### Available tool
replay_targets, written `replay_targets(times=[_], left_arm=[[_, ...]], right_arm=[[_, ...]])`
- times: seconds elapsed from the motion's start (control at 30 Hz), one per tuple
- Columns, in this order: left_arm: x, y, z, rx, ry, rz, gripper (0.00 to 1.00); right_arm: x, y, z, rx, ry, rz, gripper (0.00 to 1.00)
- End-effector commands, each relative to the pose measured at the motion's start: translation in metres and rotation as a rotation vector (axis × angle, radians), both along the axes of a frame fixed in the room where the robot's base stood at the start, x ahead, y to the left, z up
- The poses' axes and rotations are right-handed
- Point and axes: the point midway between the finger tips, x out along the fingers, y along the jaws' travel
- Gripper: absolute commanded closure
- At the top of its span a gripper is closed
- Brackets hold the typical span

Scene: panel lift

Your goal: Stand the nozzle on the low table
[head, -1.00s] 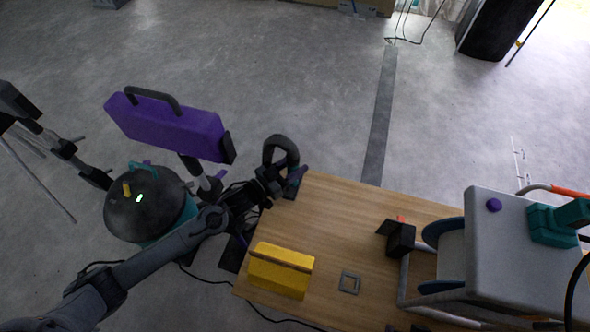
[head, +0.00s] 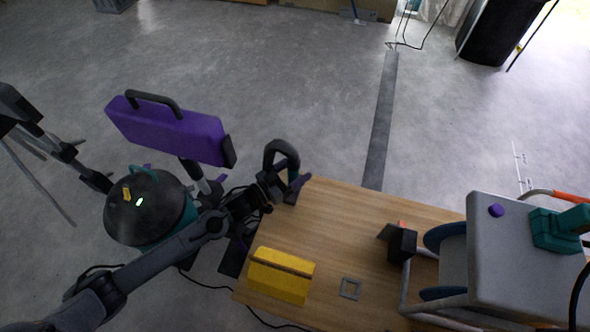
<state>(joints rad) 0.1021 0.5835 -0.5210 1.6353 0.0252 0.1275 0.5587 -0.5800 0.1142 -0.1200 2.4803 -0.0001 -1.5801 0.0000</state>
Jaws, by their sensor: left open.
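The low table (head: 340,225) has a wooden top and stands at the lower middle and right. I cannot pick out the nozzle for certain. A small black angular piece (head: 402,244) with a red spot sits on the table beside a grey machine, and a dark loop-shaped piece (head: 283,153) shows at the table's far left corner. My left gripper (head: 284,187) is open at that corner, just below the loop. I cannot tell whether the loop touches the fingers. My right gripper is not in the view.
A yellow block (head: 281,274) and a grey square frame (head: 350,288) lie on the table. The grey machine (head: 485,285) fills its right side. Left of the table are a purple case (head: 165,130) and a black dome (head: 145,212). The table's middle is clear.

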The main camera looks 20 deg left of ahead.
Motion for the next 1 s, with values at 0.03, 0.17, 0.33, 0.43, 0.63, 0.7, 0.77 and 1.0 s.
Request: replay_targets(times=[0.03, 0.17, 0.33, 0.43, 0.63, 0.7, 0.77, 1.0], left_arm=[[0.0, 0.0, 0.004, 0.0, -0.001, 0.0, 0.33], [-0.012, 0.007, 0.003, 0.001, 0.002, 0.0, 0.33], [-0.037, 0.021, 0.004, 0.002, 0.003, 0.0, 0.33], [-0.054, 0.03, 0.005, 0.002, 0.003, -0.001, 0.33], [-0.083, 0.047, 0.005, 0.001, 0.003, 0.0, 0.33], [-0.09, 0.051, 0.004, 0.001, 0.002, 0.0, 0.33], [-0.095, 0.054, 0.004, 0.001, 0.002, 0.0, 0.33], [-0.104, 0.059, 0.004, 0.0, -0.001, 0.0, 0.33]], right_arm=[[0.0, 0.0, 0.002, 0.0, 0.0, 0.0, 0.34], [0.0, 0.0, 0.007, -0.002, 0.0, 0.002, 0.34], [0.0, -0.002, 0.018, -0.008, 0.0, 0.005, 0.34], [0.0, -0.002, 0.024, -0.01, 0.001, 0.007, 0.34], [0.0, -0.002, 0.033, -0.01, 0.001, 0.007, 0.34], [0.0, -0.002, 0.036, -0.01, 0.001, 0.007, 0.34], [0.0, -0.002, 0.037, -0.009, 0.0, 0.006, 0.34], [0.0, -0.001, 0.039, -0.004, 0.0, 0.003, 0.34]])
